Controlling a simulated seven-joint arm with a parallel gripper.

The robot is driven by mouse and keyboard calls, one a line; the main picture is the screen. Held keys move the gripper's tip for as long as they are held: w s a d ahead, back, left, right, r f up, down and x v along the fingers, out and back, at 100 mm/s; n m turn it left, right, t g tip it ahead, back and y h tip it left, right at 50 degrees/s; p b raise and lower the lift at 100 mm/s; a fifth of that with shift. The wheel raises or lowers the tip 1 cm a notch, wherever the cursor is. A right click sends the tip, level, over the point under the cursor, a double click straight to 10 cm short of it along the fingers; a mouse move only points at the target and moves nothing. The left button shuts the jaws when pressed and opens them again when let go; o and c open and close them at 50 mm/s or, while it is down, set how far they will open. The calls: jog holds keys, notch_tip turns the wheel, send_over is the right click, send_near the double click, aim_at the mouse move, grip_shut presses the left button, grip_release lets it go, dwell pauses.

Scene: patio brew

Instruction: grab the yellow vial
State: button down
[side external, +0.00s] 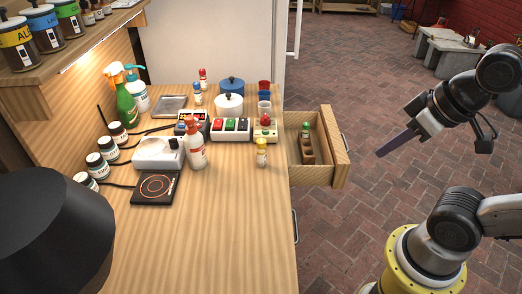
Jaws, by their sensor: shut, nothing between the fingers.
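The yellow vial (262,154), a small pale bottle with a yellow cap, stands upright on the wooden counter (240,220), close to its right edge. My gripper (383,151) has purple fingers that are shut and empty. It hangs over the brick floor in the right part of the view, right of the vial and of the open drawer (344,160), well apart from both.
The open drawer juts from the counter between the vial and my gripper; a holder (307,152) with a green-capped vial is inside. The front counter is clear.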

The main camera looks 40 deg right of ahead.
jog(key=c, duration=0.5)
grip_release()
